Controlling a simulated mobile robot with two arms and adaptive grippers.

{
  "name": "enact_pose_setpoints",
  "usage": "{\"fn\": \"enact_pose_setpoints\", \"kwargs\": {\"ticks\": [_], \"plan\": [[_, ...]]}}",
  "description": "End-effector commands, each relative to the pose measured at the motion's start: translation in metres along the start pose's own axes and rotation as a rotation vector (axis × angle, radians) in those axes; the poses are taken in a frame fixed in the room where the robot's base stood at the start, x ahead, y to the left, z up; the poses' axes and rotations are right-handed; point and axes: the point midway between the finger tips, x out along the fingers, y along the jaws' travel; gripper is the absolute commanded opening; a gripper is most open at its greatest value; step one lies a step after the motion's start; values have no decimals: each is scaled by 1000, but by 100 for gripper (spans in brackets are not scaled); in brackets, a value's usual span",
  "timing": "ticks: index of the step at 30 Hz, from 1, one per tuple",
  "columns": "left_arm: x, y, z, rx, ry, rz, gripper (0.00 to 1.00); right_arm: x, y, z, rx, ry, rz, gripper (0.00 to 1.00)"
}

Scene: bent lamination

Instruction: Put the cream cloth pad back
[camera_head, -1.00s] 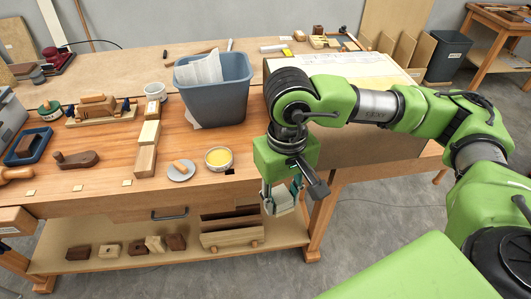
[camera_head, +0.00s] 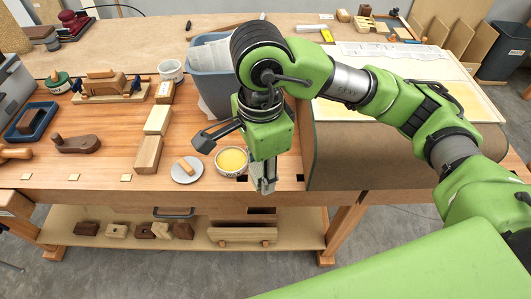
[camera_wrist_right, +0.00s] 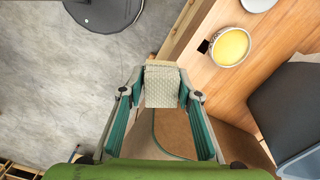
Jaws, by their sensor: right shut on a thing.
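My right gripper (camera_head: 264,188) points down at the bench's front edge, just right of the bowl of yellow stuff. It is shut on the cream cloth pad (camera_wrist_right: 162,86), a woven, pale folded piece that shows between the fingertips in the right wrist view. In the head view the fingers mostly hide the pad. In the wrist view the pad is near the bench edge, with floor to its left. My left gripper is in neither view.
The white bowl with yellow contents (camera_head: 232,161) and a saucer (camera_head: 187,170) stand left of the gripper. A blue-grey bin (camera_head: 213,92) is behind it. A brown curved panel (camera_head: 362,157) is to the right. Wooden blocks (camera_head: 149,155) lie further left.

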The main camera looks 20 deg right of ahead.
Motion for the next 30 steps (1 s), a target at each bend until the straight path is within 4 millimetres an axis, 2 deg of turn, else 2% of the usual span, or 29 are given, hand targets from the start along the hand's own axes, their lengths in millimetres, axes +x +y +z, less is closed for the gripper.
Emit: {"fn": "enact_pose_setpoints", "kwargs": {"ticks": [1,4,11,15,19,24,30], "plan": [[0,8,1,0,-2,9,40,0,-1,2,21,-1,0,14],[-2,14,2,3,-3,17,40,3,-8,-2,47,-2,4,14],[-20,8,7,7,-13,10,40,23,-50,-32,54,1,7,14],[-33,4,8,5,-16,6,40,39,-78,-51,52,2,7,14],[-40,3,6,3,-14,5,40,67,-95,-60,48,0,6,14],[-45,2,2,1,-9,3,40,88,-109,-69,44,-1,2,14],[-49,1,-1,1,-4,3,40,99,-116,-74,45,0,2,14]]}}
